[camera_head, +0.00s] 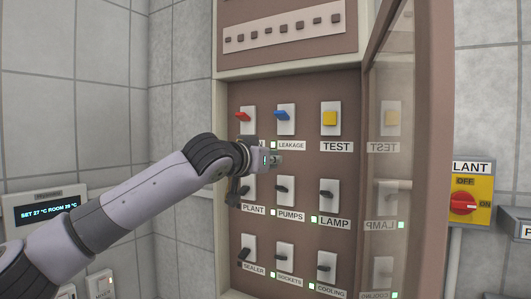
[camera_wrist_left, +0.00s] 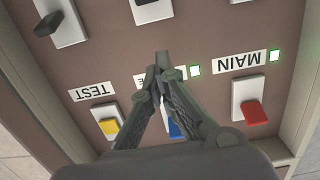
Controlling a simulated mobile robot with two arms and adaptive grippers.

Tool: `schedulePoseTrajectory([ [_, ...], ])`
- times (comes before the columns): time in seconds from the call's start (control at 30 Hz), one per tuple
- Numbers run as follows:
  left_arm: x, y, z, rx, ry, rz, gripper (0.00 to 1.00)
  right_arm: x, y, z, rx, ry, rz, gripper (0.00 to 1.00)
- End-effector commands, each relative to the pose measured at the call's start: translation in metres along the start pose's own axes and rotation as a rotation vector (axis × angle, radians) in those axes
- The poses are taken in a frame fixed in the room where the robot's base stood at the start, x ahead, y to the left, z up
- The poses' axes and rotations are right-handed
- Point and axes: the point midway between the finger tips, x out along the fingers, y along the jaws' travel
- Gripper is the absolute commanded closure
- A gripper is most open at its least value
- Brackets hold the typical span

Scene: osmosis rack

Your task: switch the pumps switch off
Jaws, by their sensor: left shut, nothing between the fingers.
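The pumps switch (camera_head: 285,187) is a black lever on a white plate in the middle column of the brown panel, above the PUMPS label (camera_head: 291,215). A small green light glows at the label's left end. I cannot tell the lever's position surely. My left gripper (camera_head: 278,158) is shut and empty, just above this switch and below the LEAKAGE label. In the left wrist view, turned upside down, its closed fingertips (camera_wrist_left: 162,58) point toward the pumps switch plate (camera_wrist_left: 153,12) at the top edge, apart from it. My right gripper is out of view.
Close neighbours are the plant switch (camera_head: 249,187), lamp switch (camera_head: 327,191), blue leakage switch (camera_head: 283,116) and yellow test switch (camera_head: 330,118). The open glass door (camera_head: 388,200) stands at the right. A red rotary switch (camera_head: 463,203) is on the wall beyond.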

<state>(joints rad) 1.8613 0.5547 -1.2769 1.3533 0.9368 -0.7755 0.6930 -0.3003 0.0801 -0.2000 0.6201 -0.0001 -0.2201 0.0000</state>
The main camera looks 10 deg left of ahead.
Motion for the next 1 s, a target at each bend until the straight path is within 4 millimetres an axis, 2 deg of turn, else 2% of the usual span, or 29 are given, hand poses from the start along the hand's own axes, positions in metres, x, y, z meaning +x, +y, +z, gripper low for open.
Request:
schedulePoseTrajectory([
  [0.03,0.010,0.001,-0.005,-0.001,-0.003,0.000,1.00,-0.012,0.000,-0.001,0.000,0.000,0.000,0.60],
  [0.2,0.040,0.001,-0.005,-0.001,-0.003,0.000,1.00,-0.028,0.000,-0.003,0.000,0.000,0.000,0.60],
  [0.27,0.046,-0.001,0.000,0.001,-0.002,-0.001,1.00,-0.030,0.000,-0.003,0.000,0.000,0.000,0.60],
  [0.4,0.038,-0.001,0.019,0.002,-0.001,0.000,1.00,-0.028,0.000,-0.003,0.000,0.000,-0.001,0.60],
  [0.6,0.032,0.000,0.034,0.002,0.001,0.000,1.00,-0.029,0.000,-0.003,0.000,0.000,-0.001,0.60],
  [1.0,0.031,0.000,0.038,0.000,0.001,-0.001,1.00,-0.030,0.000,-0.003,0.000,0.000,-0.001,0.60],
])
